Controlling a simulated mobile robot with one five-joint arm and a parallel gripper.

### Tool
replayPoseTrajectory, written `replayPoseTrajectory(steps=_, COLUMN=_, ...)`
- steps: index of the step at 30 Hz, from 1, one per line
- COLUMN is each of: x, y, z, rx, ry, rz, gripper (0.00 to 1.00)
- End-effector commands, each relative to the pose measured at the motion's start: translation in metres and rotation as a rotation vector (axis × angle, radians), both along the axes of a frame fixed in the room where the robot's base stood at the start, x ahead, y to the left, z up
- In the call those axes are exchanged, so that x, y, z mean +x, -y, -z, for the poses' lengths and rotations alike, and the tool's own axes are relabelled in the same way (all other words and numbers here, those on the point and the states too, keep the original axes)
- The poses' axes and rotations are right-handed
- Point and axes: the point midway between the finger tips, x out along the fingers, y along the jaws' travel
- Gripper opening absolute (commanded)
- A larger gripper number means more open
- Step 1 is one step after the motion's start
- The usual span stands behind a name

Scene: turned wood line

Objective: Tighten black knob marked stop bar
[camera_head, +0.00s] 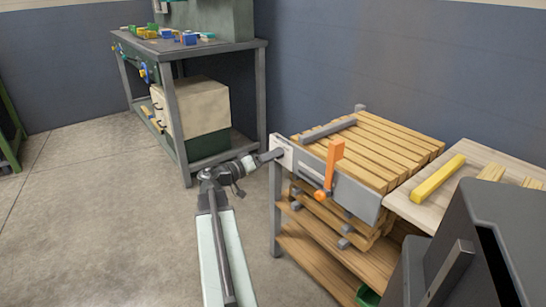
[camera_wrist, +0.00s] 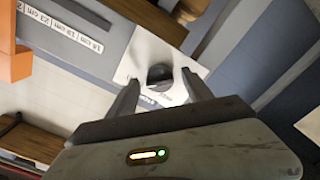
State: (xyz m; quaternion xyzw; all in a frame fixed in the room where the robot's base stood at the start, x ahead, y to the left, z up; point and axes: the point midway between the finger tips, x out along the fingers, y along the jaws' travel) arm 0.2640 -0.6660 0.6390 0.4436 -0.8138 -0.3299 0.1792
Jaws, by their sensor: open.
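The black knob (camera_wrist: 160,75) shows in the wrist view on a white plate with small print that I cannot read fully. My gripper (camera_wrist: 161,84) is open, with one finger on each side of the knob; I cannot tell whether either finger touches it. In the head view my gripper (camera_head: 276,155) reaches the white plate (camera_head: 286,153) at the left end of the grey front panel (camera_head: 362,202) of the slatted wood bench. The knob itself is hidden there behind my gripper.
An orange lever (camera_head: 334,165) stands out from the panel, right of my gripper. A grey bar (camera_head: 328,130) lies on the wooden slats. A yellow bar (camera_head: 438,178) lies on the board at right. A workbench (camera_head: 220,47) stands behind; floor at left is clear.

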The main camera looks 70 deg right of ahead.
Motion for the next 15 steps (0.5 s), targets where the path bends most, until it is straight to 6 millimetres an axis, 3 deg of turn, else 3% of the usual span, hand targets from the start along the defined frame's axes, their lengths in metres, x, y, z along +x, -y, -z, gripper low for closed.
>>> replayPoseTrajectory(steps=9, x=0.032, y=-0.050, z=0.000, rx=0.001, ry=0.000, rz=-0.002, gripper=0.59)
replayPoseTrajectory(steps=15, x=0.038, y=-0.061, z=0.000, rx=0.000, ry=0.001, rz=0.001, gripper=0.59)
